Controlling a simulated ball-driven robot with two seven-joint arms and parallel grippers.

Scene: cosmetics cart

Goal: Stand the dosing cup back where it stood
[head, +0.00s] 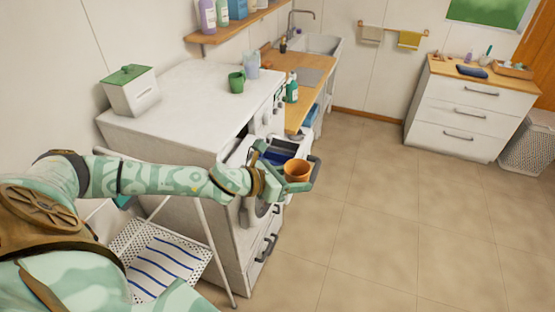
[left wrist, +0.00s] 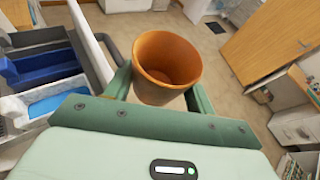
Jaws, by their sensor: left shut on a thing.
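My left gripper (head: 291,168) is shut on the orange cup, the dosing cup (head: 297,170), beside the washing machine's open detergent drawer (head: 274,148). In the left wrist view the dosing cup (left wrist: 167,65) sits upright or nearly so between the fingers, its wide mouth facing up. Its inside looks empty, and its lower part is partly hidden by the gripper. The open drawer also shows in the left wrist view (left wrist: 42,68), with blue compartments, left of the cup. My right gripper is not in view.
On the white machine top (head: 190,95) stand a green mug (head: 236,82) and a white box with green lid (head: 131,90); much of the top is bare. A green bottle (head: 292,89) stands on the wooden counter. A drying rack (head: 150,250) stands in front.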

